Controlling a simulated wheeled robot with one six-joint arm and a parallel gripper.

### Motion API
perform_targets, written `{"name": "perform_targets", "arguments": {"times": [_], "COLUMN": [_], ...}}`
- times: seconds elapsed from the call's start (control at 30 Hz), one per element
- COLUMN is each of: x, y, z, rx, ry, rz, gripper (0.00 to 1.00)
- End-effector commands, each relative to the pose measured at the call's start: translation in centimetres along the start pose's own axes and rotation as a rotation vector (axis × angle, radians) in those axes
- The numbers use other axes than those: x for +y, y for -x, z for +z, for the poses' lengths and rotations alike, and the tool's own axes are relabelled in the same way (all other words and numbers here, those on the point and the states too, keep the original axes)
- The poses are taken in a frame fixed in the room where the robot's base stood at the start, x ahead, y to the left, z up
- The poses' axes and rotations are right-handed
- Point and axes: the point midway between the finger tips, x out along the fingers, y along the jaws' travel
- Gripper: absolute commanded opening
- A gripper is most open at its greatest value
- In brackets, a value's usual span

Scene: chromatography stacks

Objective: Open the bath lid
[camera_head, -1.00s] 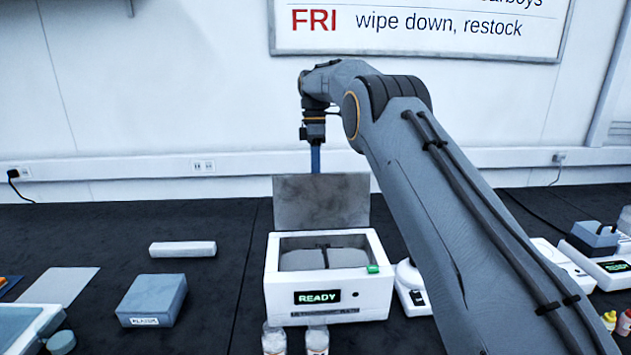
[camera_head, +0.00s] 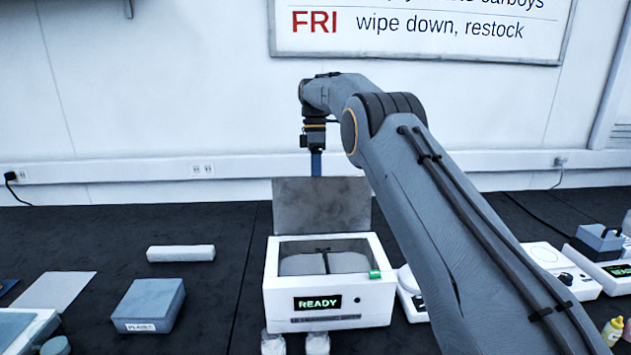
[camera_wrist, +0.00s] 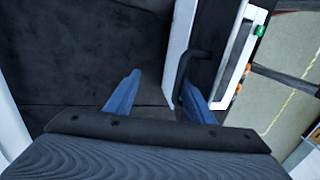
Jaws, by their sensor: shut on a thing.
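The bath (camera_head: 328,303) is a white box with a green READY display, at the centre of the head view. Its grey lid (camera_head: 322,205) stands raised, close to upright, at the back edge, and the basin inside is exposed. My gripper (camera_head: 316,170) points down behind the lid's top edge, its lower tips hidden by the lid. In the wrist view my gripper's blue fingers (camera_wrist: 162,80) straddle a space beside the dark handle (camera_wrist: 193,65). The gripper is shut on the handle, though the contact itself is not clear.
Two small bottles (camera_head: 317,344) stand in front of the bath. A grey-blue box (camera_head: 148,305) and a white bar (camera_head: 181,253) lie to the left. White devices (camera_head: 552,268) stand to the right, beyond my arm. The dark bench behind the white bar is clear.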

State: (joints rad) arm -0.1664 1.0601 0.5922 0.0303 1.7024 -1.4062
Motion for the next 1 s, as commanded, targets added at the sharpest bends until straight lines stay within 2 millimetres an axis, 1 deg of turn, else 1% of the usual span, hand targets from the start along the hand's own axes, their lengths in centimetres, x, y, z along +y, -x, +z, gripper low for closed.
{"name": "perform_targets", "arguments": {"times": [0.03, 0.1, 0.2, 0.67, 0.83, 1.0], "x": [0.2, 0.2, 0.2, 0.1, -0.9, -3.0], "y": [0.7, 0.8, 0.9, 1.2, 1.8, 2.4], "z": [0.0, -0.1, -0.1, -0.2, -0.2, -0.2], "rx": [0.004, 0.004, 0.005, 0.006, 0.006, 0.005], "ry": [-0.001, -0.001, 0.0, 0.001, 0.001, 0.002], "rz": [0.021, 0.024, 0.026, 0.03, 0.029, 0.024], "gripper": [0.31, 0.3, 0.28, 0.29, 0.28, 0.28]}}
